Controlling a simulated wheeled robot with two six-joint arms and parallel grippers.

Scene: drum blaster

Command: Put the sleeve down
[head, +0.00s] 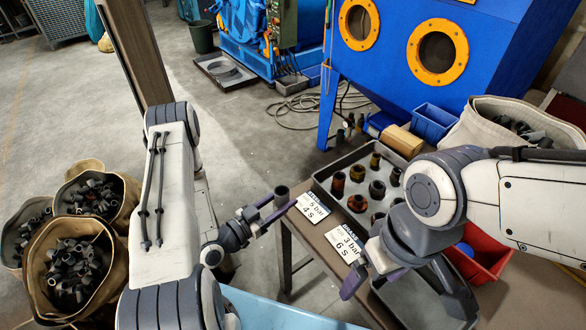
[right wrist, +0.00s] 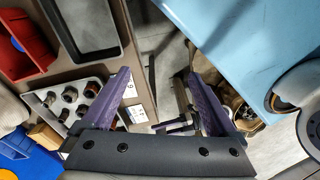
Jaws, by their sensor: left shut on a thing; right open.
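A dark grey sleeve (head: 281,195), a short hollow cylinder, is upright between the purple fingers of my left gripper (head: 273,212). The gripper is shut on it near the left edge of the brown table (head: 310,250). I cannot tell whether the sleeve's underside touches anything. My right gripper (head: 403,290) is open and empty, over the front part of the table. Its two spread fingers also show in the right wrist view (right wrist: 158,100). A grey tray (head: 322,178) behind the cards holds several brown and dark sleeves (head: 357,173).
Two white cards lie on the table, one reading 5 bar 4 s (head: 312,207), one 3 bar 6 s (head: 347,241). A red bin (head: 487,252) and an empty dark tray (right wrist: 82,30) are to the right. Sacks of dark parts (head: 35,285) stand left. A blue cabinet (head: 400,75) stands behind.

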